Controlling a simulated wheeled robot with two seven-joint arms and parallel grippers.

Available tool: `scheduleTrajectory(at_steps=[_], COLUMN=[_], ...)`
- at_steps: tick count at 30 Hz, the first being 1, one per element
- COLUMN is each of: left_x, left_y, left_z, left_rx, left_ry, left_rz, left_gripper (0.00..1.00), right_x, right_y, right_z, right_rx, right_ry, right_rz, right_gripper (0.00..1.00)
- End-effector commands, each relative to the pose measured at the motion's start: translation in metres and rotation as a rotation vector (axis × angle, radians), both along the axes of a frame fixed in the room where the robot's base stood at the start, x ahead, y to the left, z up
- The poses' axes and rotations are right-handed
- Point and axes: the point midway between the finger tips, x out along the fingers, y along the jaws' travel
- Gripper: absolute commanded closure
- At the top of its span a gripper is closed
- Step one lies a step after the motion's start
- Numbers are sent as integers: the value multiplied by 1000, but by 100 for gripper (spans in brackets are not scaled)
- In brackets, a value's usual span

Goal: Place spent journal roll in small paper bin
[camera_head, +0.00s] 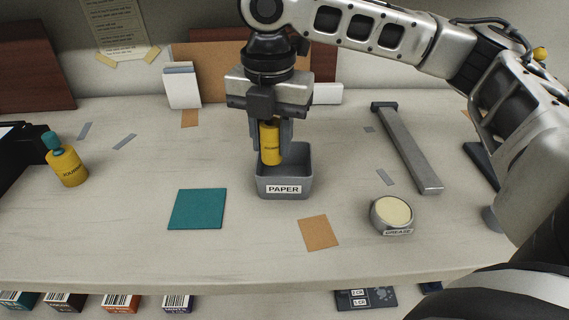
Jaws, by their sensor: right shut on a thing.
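My right gripper (270,138) points straight down, its two fingers shut on a yellow journal roll (271,146). The roll is upright at the opening of the small grey bin (285,187) labelled PAPER, near its left back part. The roll's lower end shows against the bin's inside; I cannot tell if it touches the floor of the bin. My left gripper is not in view.
A teal square (197,209) and an orange-brown square (319,233) lie in front of the bin. A grease tin (391,214) and a long grey metal bar (408,150) are to the right. White cards (182,86) stand behind. Several boxes sit below the front edge.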

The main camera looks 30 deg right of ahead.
Motion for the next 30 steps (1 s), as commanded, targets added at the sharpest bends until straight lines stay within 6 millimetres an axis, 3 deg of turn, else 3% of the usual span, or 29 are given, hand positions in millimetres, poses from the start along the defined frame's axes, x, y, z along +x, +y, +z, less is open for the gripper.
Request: scheduleTrajectory(at_steps=[1,6,14,20,30], left_x=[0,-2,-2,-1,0], left_y=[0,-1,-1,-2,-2], left_z=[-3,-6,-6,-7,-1], left_rx=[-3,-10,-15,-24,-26], left_ry=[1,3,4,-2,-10], left_rz=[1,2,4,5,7], left_gripper=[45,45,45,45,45], right_x=[3,11,17,17,17], right_y=[-8,-24,-35,-37,-36], right_z=[-14,-36,-51,-80,-83], right_rx=[-2,-1,-2,-2,-1], right_ry=[5,3,4,4,3], right_rz=[-4,0,0,3,3], right_gripper=[92,92,92,92,92])
